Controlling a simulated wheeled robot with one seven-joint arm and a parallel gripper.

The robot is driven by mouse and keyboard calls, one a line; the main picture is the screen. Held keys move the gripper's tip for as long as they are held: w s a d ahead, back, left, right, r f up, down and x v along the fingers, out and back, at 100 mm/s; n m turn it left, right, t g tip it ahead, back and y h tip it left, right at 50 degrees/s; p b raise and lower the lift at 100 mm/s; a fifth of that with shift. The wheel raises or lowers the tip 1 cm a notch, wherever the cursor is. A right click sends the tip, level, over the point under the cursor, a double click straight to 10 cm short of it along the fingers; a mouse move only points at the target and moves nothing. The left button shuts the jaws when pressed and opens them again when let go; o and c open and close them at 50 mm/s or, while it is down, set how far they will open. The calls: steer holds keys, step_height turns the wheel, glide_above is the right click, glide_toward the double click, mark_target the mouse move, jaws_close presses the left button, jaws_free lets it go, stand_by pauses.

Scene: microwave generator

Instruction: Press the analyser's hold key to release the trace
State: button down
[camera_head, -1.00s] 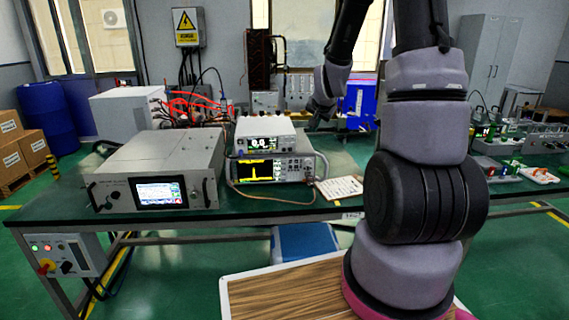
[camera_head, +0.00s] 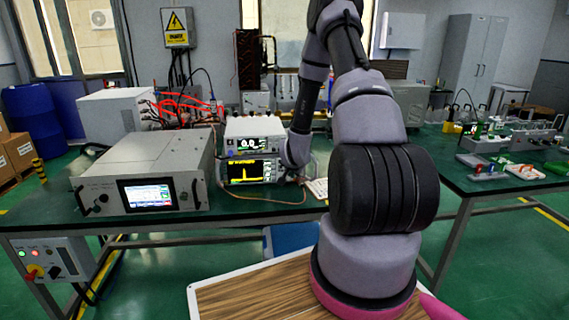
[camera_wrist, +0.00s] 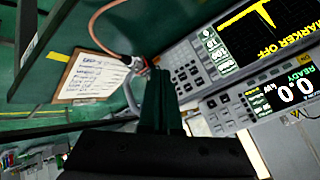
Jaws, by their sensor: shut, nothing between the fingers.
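The analyser (camera_head: 249,172) stands on the green bench under a white meter, with a yellow peaked trace on its dark screen. In the wrist view the analyser (camera_wrist: 252,38) is upside down at upper right; its screen reads "MARKER OFF". Its grey key panel (camera_wrist: 187,70) lies just right of my fingertips. I cannot read the key labels, so I cannot tell which is the hold key. My gripper (camera_wrist: 159,76) is shut and empty, its tips close to the panel's edge; contact cannot be told. In the head view my arm hides the analyser's right end.
The white meter (camera_head: 254,132) shows 0.0; in the wrist view its display (camera_wrist: 285,90) reads "READY". A cable (camera_wrist: 108,18) runs by the panel. A clipboard (camera_wrist: 92,77) lies beside it. A large grey unit (camera_head: 150,160) with a screen stands to the left.

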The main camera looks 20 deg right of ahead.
steer(key=w+d, duration=0.2)
steer(key=w, duration=0.6)
steer(key=shift+w+d, duration=0.2)
steer(key=shift+d, duration=0.05)
steer(key=shift+w, duration=0.15)
stand_by(2.0)
steer(key=shift+w+d, duration=0.15)
steer(key=shift+w, duration=0.15)
steer(key=shift+w, duration=0.35)
stand_by(0.5)
stand_by(0.3)
steer(key=shift+s, duration=0.8)
